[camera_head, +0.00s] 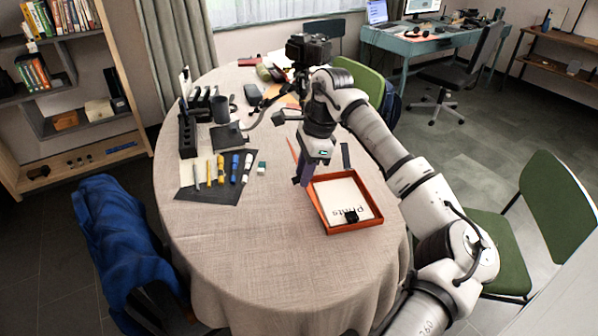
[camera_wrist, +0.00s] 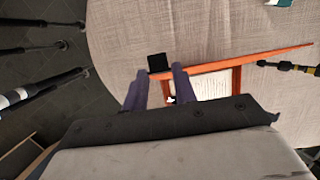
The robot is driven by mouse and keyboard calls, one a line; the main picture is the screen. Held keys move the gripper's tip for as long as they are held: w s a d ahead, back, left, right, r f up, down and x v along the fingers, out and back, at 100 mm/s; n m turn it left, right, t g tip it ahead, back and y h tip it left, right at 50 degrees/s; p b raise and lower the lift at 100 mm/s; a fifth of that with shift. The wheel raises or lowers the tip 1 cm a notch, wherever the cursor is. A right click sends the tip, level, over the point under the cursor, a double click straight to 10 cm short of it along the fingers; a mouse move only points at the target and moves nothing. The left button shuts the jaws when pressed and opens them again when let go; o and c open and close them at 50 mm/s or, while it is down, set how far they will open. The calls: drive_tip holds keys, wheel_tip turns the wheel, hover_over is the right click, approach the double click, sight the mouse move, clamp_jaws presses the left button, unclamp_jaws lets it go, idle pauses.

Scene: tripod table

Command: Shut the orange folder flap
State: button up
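The orange folder (camera_head: 378,213) looks like a shallow tray on the right of the table, with a white printed sheet (camera_head: 343,193) inside. A small black block (camera_head: 351,216) sits on the sheet near its front edge. In the wrist view a long orange strip (camera_wrist: 262,60), seen nearly edge-on, runs beside the sheet (camera_wrist: 215,85); it appears to be the raised flap. A black square piece (camera_wrist: 157,63) is at its left end. My gripper (camera_head: 304,181) is at the folder's left side. Its purple fingers (camera_wrist: 158,86) are apart, with nothing visible held; contact with the strip is unclear.
Several markers lie on a dark mat (camera_head: 209,195) at left. A black holder (camera_head: 188,136), a dark cup (camera_head: 221,109) and a camera (camera_head: 308,50) stand farther back. A green chair (camera_head: 510,225) is at right. The front of the table (camera_head: 262,270) is clear.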

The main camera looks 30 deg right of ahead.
drive_tip(key=shift+s+d+r, duration=0.1)
drive_tip(key=shift+d, duration=0.2)
drive_tip(key=shift+s+d+r, duration=0.2)
drive_tip(key=shift+d, duration=0.45)
drive_tip(key=shift+s+d+r, duration=0.2)
drive_tip(key=shift+d, duration=0.6)
drive_tip(key=shift+s+d+r+p, duration=0.15)
drive_tip(key=shift+s+d, duration=0.1)
drive_tip(key=shift+d, duration=0.4)
drive_tip(key=shift+s+d+p, duration=0.15)
drive_tip(key=shift+s+d, duration=0.05)
drive_tip(key=shift+d, duration=0.5)
drive_tip(key=d, duration=0.2)
drive_tip(key=shift+s+d, duration=0.3)
drive_tip(key=shift+s, duration=0.1)
